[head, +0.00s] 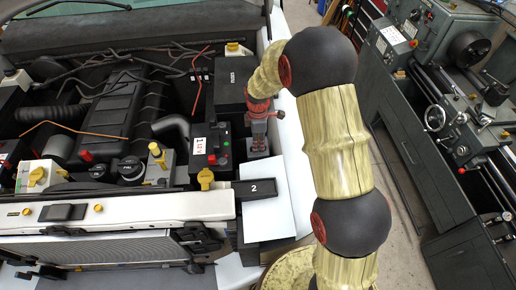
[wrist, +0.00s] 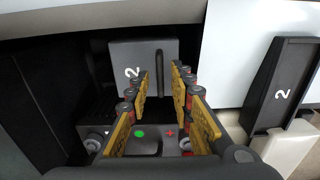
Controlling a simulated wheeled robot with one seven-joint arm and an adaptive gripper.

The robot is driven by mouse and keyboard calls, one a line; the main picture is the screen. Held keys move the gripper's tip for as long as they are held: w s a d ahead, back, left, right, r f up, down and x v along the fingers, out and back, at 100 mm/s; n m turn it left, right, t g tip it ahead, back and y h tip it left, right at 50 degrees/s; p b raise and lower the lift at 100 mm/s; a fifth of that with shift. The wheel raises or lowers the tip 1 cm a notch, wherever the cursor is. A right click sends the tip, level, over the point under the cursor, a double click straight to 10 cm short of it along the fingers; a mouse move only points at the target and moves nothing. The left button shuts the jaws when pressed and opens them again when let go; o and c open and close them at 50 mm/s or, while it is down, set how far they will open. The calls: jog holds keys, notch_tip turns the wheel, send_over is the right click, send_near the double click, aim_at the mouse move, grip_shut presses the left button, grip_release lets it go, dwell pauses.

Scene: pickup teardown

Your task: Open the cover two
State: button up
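A grey upright panel, also marked "2" (wrist: 128,56), with a dark vertical bar, stands beyond my fingers in the wrist view. My gripper (head: 257,148) points down into the bay, right of the battery marked "1" (head: 208,160). In the wrist view my gripper (wrist: 162,84) is open, with nothing clearly held between its yellow pads. Contact with the grey panel cannot be told.
A dark surface with a green dot and a red plus (wrist: 170,132) lies under my fingers. The white panel (head: 282,200) and fender edge are close on the right. The engine (head: 105,105) and hoses fill the left. A lathe (head: 455,100) stands at far right.

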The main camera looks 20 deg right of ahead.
grip_shut()
dwell(0.7)
